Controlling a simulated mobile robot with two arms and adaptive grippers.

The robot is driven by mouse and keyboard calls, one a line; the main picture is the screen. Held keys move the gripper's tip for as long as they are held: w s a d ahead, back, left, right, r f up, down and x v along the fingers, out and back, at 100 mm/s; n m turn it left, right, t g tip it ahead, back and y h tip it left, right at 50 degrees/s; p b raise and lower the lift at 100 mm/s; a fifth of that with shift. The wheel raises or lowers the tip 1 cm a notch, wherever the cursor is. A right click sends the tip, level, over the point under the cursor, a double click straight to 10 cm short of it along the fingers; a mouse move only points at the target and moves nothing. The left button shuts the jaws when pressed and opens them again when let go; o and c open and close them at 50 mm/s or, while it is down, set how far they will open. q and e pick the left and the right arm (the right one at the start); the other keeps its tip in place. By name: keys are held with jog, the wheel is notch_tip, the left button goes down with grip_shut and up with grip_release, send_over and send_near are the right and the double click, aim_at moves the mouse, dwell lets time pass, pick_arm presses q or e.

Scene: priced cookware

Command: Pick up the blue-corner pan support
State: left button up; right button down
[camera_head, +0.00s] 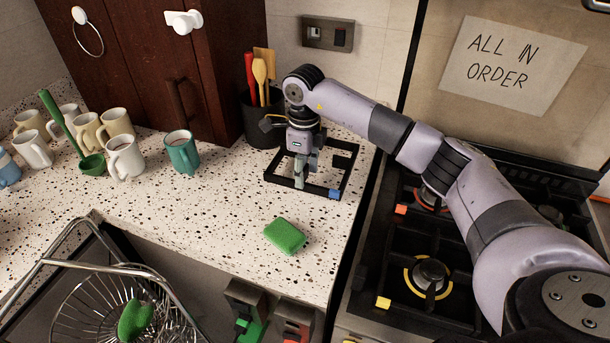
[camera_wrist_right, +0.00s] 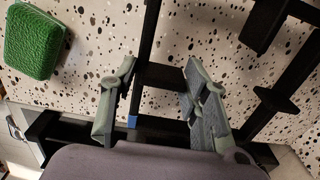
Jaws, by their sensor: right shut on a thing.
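The blue-corner pan support (camera_head: 318,190) is a black square frame at the back right of the speckled counter. Its blue corner (camera_head: 334,193) faces the front right. My right gripper (camera_head: 300,180) points down at the frame's left front part and is shut on it. In the right wrist view, the fingers (camera_wrist_right: 160,105) stand on either side of the black frame (camera_wrist_right: 160,75), with the blue mark (camera_wrist_right: 132,121) near the left finger. I cannot tell whether the frame is off the counter. My left gripper is out of view.
A green sponge (camera_head: 286,236) lies in front of the frame. A black utensil pot (camera_head: 261,118) stands behind it on the left. Several mugs (camera_head: 126,158) are further left. The stove (camera_head: 400,245) is on the right, with red and yellow corner marks. A wire rack (camera_head: 95,300) is at front left.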

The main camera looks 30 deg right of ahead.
notch_tip(320, 180, up, 18)
jog(key=b, duration=0.1)
dwell(0.5)
notch_tip(320, 180, down, 15)
jog(key=shift+f+p, duration=0.2)
jog(key=shift+p, duration=0.25)
notch_tip(320, 180, down, 4)
jog(key=shift+r+p, duration=0.15)
jog(key=shift+p, duration=0.35)
jog(key=shift+f, duration=0.25)
